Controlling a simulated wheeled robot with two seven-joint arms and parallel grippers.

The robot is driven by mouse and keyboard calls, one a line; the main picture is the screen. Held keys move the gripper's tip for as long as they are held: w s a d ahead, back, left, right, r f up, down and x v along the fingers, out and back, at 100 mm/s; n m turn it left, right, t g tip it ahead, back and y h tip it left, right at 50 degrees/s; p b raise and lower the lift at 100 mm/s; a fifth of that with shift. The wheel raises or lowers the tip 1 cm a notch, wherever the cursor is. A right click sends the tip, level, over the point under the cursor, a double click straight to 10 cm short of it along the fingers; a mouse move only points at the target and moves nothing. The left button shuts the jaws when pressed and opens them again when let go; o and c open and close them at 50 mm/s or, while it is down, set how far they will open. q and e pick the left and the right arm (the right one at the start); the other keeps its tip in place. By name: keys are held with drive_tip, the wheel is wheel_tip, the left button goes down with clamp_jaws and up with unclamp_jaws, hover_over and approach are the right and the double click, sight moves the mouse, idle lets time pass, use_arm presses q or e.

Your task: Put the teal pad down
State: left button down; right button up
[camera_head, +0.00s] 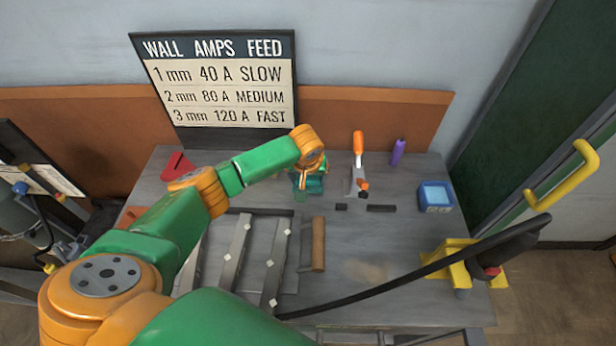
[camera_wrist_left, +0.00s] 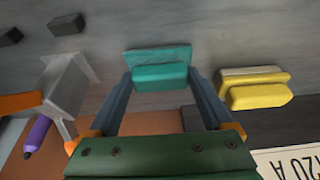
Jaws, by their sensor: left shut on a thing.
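The teal pad (camera_wrist_left: 160,74) is a flat plate with a raised grip block, seen between my left fingertips (camera_wrist_left: 160,88) in the left wrist view. My left gripper is shut on the block, with one finger at each side. In the head view the teal pad (camera_head: 301,196) shows only in part, under my left gripper (camera_head: 308,184), over the back middle of the grey table (camera_head: 365,270). I cannot tell whether its plate touches the tabletop. My right gripper is not in view.
A yellow pad (camera_wrist_left: 254,90) lies close beside the teal one. An orange-handled tool (camera_head: 358,178), a purple marker (camera_head: 398,150) and a blue box (camera_head: 435,196) stand to the right. Metal bars (camera_head: 235,252) and a wooden handle (camera_head: 318,243) are in front. A black cable crosses the table's front.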

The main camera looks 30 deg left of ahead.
use_arm(q)
drive_tip(key=shift+f, duration=0.1)
unclamp_jaws()
drive_tip(key=shift+s+r, duration=0.1)
drive_tip(key=shift+r, duration=0.4)
drive_tip(key=p+v, duration=0.1)
drive_tip(key=v, duration=1)
drive_tip(key=shift+p, duration=0.4)
drive_tip(key=shift+s+d+r, duration=0.1)
